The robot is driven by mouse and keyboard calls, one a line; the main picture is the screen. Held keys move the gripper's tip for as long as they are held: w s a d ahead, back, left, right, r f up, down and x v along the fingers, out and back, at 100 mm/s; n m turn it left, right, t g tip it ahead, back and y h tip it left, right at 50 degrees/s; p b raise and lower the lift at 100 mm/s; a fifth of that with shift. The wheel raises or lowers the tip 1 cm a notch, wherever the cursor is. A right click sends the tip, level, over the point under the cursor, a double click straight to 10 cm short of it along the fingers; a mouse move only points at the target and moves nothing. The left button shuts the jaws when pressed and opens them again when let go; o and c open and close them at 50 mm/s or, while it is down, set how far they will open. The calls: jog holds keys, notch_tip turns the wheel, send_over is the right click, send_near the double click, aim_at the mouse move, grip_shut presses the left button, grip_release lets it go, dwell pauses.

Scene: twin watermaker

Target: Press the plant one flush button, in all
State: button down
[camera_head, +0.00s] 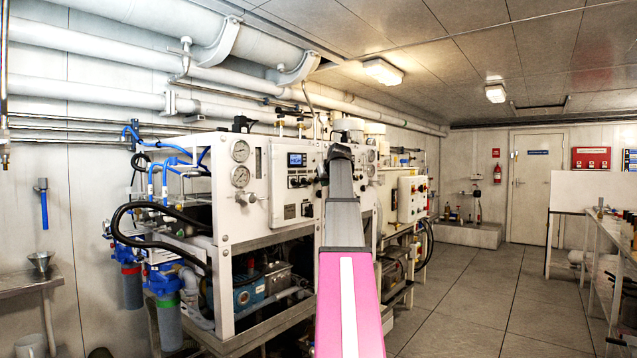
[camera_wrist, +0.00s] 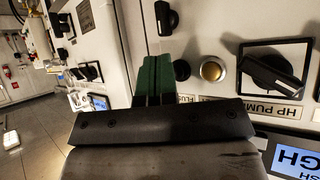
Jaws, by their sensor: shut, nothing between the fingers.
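A black selector knob (camera_wrist: 272,72) labelled "HP PUMP" is right of the button, and another black knob (camera_wrist: 166,18) is above the fingers. A lit blue display (camera_wrist: 296,158) is at lower right. Open floor (camera_head: 480,300) lies right of the machine.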

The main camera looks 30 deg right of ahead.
jog(key=shift+s, duration=0.25)
jog(key=shift+s+d, duration=0.1)
jog(key=s, duration=0.1)
jog(key=s+d, duration=0.1)
jog(key=s, duration=0.2)
jog(key=shift+s+d, duration=0.2)
jog(key=shift+d, duration=0.2)
dwell(0.9)
